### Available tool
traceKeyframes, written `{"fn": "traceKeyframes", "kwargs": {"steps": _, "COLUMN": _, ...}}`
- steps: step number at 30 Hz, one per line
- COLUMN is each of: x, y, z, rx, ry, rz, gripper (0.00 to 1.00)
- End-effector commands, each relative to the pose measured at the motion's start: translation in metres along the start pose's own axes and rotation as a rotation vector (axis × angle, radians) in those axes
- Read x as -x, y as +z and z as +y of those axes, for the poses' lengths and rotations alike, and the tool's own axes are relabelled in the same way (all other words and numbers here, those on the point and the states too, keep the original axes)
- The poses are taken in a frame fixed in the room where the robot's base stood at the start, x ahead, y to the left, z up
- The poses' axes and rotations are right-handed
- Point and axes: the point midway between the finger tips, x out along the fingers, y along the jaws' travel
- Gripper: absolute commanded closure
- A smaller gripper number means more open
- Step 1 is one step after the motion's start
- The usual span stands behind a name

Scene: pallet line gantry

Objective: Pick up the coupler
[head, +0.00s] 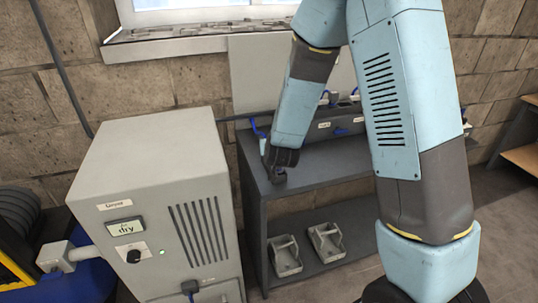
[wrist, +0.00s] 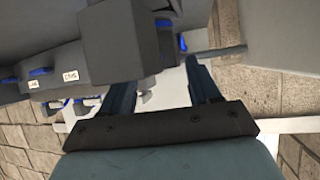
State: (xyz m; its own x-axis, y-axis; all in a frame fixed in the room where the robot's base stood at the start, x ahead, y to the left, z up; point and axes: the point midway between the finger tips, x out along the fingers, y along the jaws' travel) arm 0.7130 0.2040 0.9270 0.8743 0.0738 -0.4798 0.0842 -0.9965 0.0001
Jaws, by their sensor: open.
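My gripper (head: 279,166) hangs low over the left end of the dark workbench in the head view. In the wrist view its two dark fingers are spread apart (wrist: 160,72), and I see nothing clamped between them. A grey block (wrist: 120,42) looms close to the left finger and partly covers it. A small pale knob-like part (wrist: 146,97) shows in the gap beside that finger. I cannot tell whether either of these is the coupler. Several blue-and-grey fittings (wrist: 68,75) with white labels line a grey rack in the wrist view.
The dark workbench (head: 335,163) has a labelled back panel with blue parts. Two grey trays (head: 327,241) (head: 284,256) sit on its lower shelf. A large grey dryer cabinet (head: 155,170) stands close on the left. The benchtop right of my gripper looks mostly clear.

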Motion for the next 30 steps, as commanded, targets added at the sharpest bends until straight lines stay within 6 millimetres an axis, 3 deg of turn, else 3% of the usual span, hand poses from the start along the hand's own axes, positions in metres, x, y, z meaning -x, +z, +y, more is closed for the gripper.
{"fn": "traceKeyframes", "kwargs": {"steps": 12, "x": -0.045, "y": 0.002, "z": -0.006, "rx": -0.001, "ry": 0.001, "rz": 0.0, "gripper": 0.39}}
{"fn": "traceKeyframes", "kwargs": {"steps": 22, "x": -0.051, "y": 0.002, "z": -0.006, "rx": 0.0, "ry": 0.0, "rz": 0.0, "gripper": 0.39}}
{"fn": "traceKeyframes", "kwargs": {"steps": 30, "x": -0.051, "y": 0.002, "z": -0.006, "rx": -0.001, "ry": 0.001, "rz": 0.0, "gripper": 0.63}}
